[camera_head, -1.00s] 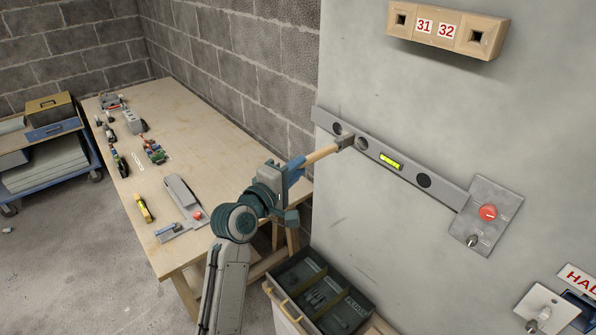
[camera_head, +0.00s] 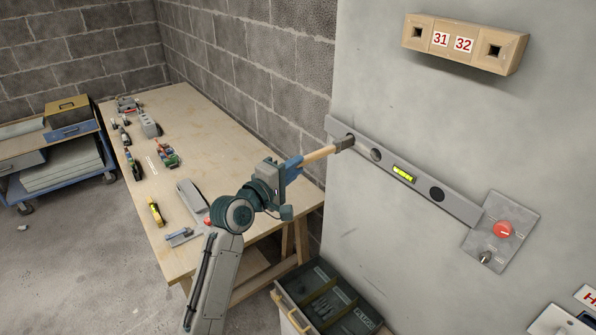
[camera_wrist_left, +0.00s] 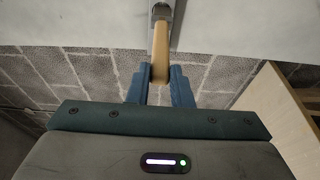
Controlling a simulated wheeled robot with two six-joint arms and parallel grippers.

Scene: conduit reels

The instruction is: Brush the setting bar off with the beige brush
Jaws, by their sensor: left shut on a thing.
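The setting bar (camera_head: 462,206) is a long grey level-like bar on the pale wall panel. It slopes down to the right and has round dark holes and a yellow-green vial. My left gripper (camera_head: 291,167) is shut on the beige brush (camera_head: 318,155), whose handle also shows between the fingers in the left wrist view (camera_wrist_left: 160,52). The brush's grey head (camera_head: 344,144) is at the bar's upper left end and appears to touch it; the exact contact is hard to tell. My right gripper is not in view.
A plate with a red knob (camera_head: 503,229) sits at the bar's lower right end. A box marked 31 32 (camera_head: 465,43) is above. A wooden table (camera_head: 205,135) with tools stands left. An open dark case (camera_head: 335,300) is below.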

